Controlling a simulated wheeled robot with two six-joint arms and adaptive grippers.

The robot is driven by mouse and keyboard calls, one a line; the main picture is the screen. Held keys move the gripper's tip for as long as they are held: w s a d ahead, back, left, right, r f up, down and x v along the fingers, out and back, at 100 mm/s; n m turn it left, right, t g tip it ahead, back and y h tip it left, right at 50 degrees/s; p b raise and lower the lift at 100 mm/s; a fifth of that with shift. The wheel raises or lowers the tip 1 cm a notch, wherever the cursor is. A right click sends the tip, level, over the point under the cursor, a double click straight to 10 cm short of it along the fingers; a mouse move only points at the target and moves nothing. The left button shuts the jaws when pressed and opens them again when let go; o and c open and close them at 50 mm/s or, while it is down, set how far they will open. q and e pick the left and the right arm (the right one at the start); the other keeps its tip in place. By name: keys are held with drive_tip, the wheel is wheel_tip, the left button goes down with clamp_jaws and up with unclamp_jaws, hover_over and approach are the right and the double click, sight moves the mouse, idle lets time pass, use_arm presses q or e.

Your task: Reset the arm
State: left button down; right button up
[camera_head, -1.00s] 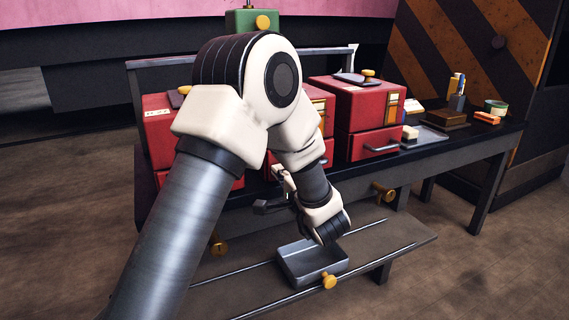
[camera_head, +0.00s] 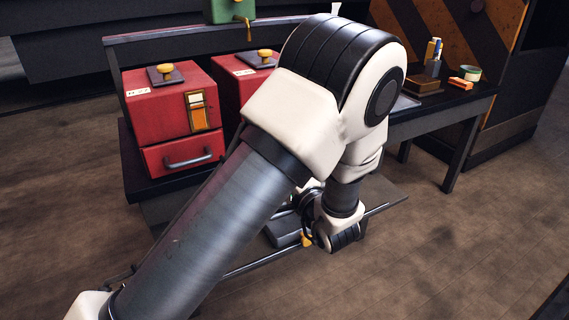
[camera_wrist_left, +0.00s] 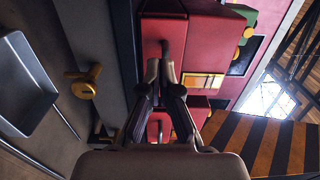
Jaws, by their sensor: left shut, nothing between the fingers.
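My left arm (camera_head: 215,215) crosses the head view from the lower left, bends at a large white and black joint, and drops to the wrist. Its gripper is mostly hidden behind the forearm there. In the left wrist view the left gripper (camera_wrist_left: 161,75) shows its two dark fingers brought together at the tips, with nothing between them. My right gripper is not in view.
Red boxes with drawers (camera_head: 172,115) stand on a dark bench, partly hidden by my arm. A grey tray (camera_wrist_left: 22,85) and yellow knob (camera_wrist_left: 82,82) lie left in the wrist view. A green box (camera_head: 230,10) is behind. Floor at right is clear.

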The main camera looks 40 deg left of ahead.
use_arm(q)
drive_tip(key=s+d+f+m+g+h, duration=0.15)
drive_tip(key=s+f+h, duration=0.3)
drive_tip(key=f, duration=0.85)
drive_tip(key=s+f+m+h, duration=0.3)
drive_tip(key=s+f, duration=0.3)
drive_tip(key=f, duration=0.7)
drive_tip(key=s+d+f+n+g+h, duration=0.3)
drive_tip(key=s+d+f+n+h, duration=0.15)
drive_tip(key=s+d, duration=0.3)
drive_tip(key=s+d+f+n+g+h, duration=0.35)
drive_tip(key=s+d+f+h, duration=0.2)
drive_tip(key=s, duration=0.25)
wheel_tip(320, 180, up, 31)
drive_tip(key=n+t+p, duration=0.1)
drive_tip(key=p, duration=3)
drive_tip(key=shift+r+y+p, duration=0.2)
drive_tip(key=shift+y+p, duration=0.1)
drive_tip(key=shift+y, duration=0.15)
drive_tip(key=shift+n, duration=0.25)
